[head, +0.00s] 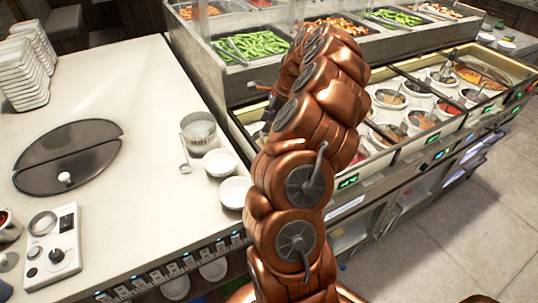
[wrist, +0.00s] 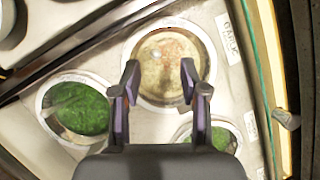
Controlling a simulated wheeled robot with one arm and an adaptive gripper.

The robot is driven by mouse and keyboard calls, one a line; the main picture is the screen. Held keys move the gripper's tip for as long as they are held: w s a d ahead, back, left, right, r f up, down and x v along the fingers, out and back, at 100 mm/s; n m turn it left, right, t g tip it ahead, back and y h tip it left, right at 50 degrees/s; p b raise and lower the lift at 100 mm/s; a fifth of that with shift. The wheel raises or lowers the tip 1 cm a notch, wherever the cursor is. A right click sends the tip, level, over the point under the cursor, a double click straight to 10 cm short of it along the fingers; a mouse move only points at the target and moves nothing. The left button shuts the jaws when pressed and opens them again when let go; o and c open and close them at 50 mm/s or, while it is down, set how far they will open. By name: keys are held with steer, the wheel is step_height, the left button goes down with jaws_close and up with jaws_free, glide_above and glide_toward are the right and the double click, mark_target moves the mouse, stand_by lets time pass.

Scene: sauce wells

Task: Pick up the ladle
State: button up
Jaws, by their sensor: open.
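In the wrist view my gripper (wrist: 160,72) is open, its two fingers apart and nothing held between them. It is over a round well of pale brownish sauce (wrist: 168,48) beside a garlic label. I cannot make out a ladle between the fingers. In the head view a small ladle-like utensil (head: 184,155) is on the white counter by a metal pot. Other ladle handles (head: 399,91) rise from the sauce wells at right. Which one is the task's ladle I cannot tell.
Two wells of green sauce, at left (wrist: 84,112) and lower right (wrist: 221,138), flank the pale one. A grey piece (wrist: 287,119) shows at the right edge. White bowls (head: 236,192) are near my arm. The white counter (head: 130,90) is mostly clear.

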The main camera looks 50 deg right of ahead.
mark_target(262, 141)
steer(key=shift+s+p+x, duration=0.15)
steer(key=shift+p+x, duration=0.4)
steer(key=shift+x, duration=1.05)
steer(key=shift+s+p+x, duration=0.2)
steer(key=shift+p+x, duration=0.35)
steer(key=shift+x, duration=1.05)
steer(key=shift+d+f, duration=0.1)
steer(key=shift+f, duration=0.05)
jaws_close()
